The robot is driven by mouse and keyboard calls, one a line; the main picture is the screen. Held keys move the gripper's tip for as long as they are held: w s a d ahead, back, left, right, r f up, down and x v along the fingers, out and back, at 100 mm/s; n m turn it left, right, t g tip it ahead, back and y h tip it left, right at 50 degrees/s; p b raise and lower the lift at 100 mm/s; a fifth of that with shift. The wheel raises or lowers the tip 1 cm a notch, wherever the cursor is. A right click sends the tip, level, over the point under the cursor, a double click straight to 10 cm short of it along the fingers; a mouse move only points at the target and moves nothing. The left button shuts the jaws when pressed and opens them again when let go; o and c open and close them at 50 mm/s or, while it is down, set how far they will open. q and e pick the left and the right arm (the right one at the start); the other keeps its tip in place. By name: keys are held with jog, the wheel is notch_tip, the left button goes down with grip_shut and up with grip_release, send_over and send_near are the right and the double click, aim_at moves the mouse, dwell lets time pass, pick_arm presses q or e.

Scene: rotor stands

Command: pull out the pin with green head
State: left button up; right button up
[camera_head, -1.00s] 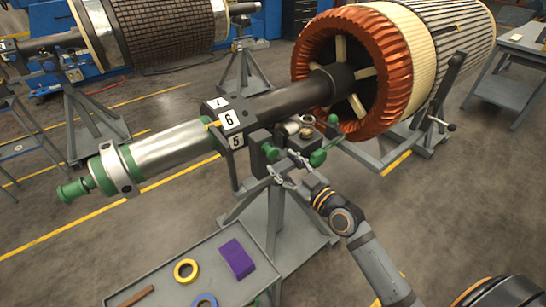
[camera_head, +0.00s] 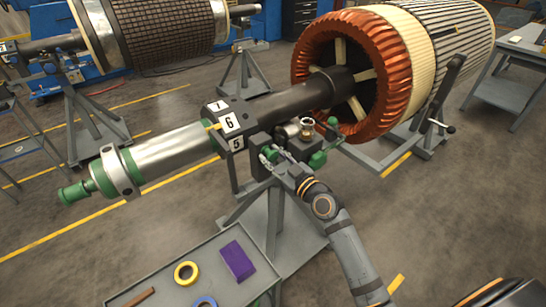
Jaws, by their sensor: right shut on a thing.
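The pin's green head (camera_head: 269,152) is at the front side of the dark block below the numbered plates, left of the shaft stand's top. My right gripper (camera_head: 272,159) is shut on it, its fingers around the green head. The pin's shank is hidden, so how far it sits in the block cannot be told. My right arm comes up from the bottom right. My left gripper is not in view.
The shaft (camera_head: 290,105) runs above. A grey tray (camera_head: 215,262) below holds a purple box (camera_head: 237,260) and tape rolls.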

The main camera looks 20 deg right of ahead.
aim_at(274, 159)
grip_shut()
jog(key=shift+b+v, duration=0.3)
jog(key=shift+v, duration=1.25)
jog(key=shift+s, duration=0.2)
jog(key=shift+w+f, duration=0.1)
jog(key=o, duration=0.8)
grip_release()
jog(key=o, duration=0.3)
jog(key=shift+s+d, duration=0.1)
jog(key=shift+s, duration=0.15)
